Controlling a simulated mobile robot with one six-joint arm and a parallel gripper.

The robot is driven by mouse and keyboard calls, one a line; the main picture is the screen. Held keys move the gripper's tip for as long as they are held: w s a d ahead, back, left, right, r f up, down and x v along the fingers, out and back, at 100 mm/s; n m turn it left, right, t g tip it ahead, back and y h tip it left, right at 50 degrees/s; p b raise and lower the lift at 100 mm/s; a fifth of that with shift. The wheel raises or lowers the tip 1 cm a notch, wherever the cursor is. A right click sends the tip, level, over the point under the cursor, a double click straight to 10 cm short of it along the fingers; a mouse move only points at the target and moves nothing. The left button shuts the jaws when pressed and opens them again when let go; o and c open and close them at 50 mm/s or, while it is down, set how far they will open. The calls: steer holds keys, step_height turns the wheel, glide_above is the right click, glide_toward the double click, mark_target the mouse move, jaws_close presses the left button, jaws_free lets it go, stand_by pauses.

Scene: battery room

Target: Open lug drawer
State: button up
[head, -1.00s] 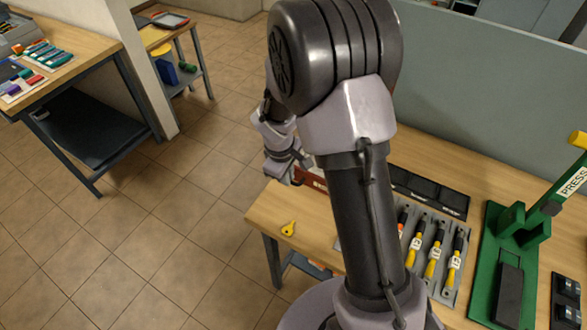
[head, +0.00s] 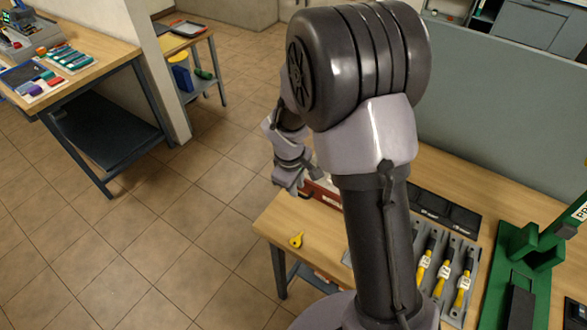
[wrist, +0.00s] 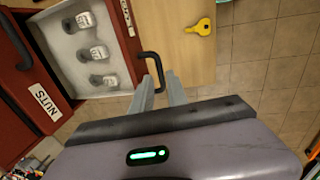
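In the wrist view a red drawer, standing open, has a dark red front (wrist: 124,30) with a white label only partly in view. Its pale inside (wrist: 64,62) holds three metal lugs (wrist: 95,52) in a row. A black bow handle (wrist: 153,66) sticks out from this front. My gripper (wrist: 160,74) has its two grey fingers on either side of the handle's bar, with a slight gap showing, so it looks open around it. In the head view the red drawer unit (head: 325,194) is mostly hidden behind my arm.
A drawer labelled NUTS (wrist: 42,104) is beside the open one. A yellow key-like tag (head: 296,240) lies on the wooden bench (head: 275,220). Screwdriver-like tools (head: 443,270) and a green press (head: 520,250) stand to the right. The tiled floor at left is clear.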

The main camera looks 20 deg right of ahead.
step_height(320, 180, up, 16)
steer(key=s+a+p, duration=0.1)
steer(key=a+p, duration=0.1)
steer(key=p, duration=0.1)
steer(key=shift+s+f+p, duration=0.25)
steer(key=shift+s+p, duration=0.1)
steer(key=shift+p, duration=0.05)
steer(key=s+a+m+t+y+b, duration=0.1)
steer(key=s+a+m+t+b, duration=0.1)
steer(key=s+m+b, duration=0.4)
steer(key=s+a+f+m+t+y+b, duration=0.1)
steer(key=s+m+b, duration=0.5)
steer(key=s, duration=0.7)
steer(key=shift+s+a+f+t+y+b, duration=0.3)
steer(key=shift+a+t+y+b, duration=0.5)
steer(key=shift+a+b, duration=0.35)
